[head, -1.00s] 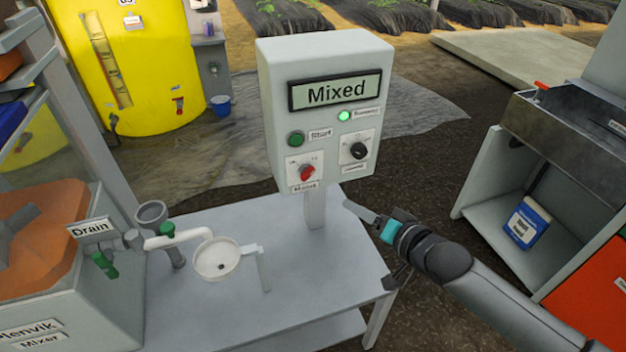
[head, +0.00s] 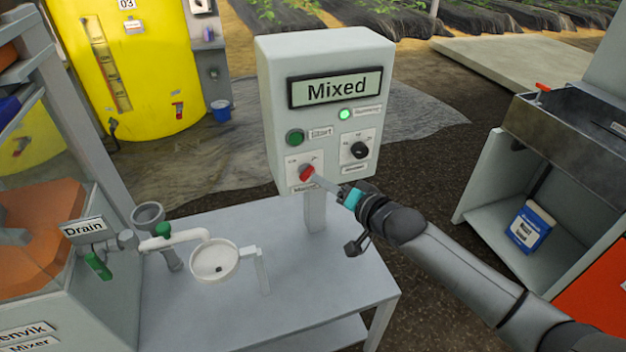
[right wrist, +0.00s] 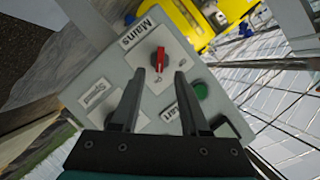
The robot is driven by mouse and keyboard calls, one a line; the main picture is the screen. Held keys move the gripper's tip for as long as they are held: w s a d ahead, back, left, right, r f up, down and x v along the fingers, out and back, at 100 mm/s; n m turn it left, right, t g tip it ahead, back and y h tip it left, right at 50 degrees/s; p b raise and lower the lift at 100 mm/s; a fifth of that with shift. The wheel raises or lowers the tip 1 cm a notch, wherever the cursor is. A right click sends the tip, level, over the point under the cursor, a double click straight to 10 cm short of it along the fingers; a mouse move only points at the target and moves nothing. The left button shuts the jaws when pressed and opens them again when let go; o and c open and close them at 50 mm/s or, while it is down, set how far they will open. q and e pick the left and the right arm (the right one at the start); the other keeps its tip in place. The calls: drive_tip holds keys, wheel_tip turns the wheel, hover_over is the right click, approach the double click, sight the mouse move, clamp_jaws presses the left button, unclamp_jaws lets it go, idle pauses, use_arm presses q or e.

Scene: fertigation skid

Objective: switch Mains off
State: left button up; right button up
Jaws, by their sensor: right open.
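The red Mains knob (head: 306,173) sits on a white plate at the lower left of the grey control box (head: 268,110). The box's display (head: 335,90) reads "Mixed" and a green lamp (head: 344,114) is lit. My right gripper (head: 319,181) is open at the knob's right side, partly covering the Mains label. In the right wrist view the knob (right wrist: 158,60) lies just beyond and between the open fingertips (right wrist: 158,76); I cannot tell whether they touch it. My left gripper is not in view.
A green Start button (head: 296,137) is above the knob and a black selector (head: 359,150) to its right. The grey table (head: 330,275) below carries a white strainer cup (head: 215,264). The mixer with a Drain label (head: 84,227) stands left. A steel sink unit (head: 560,130) stands right.

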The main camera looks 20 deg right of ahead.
sight(309, 175)
drive_tip(key=shift+b+x, duration=0.8)
drive_tip(key=shift+x, duration=2.2)
drive_tip(key=shift+c, duration=0.2)
clamp_jaws()
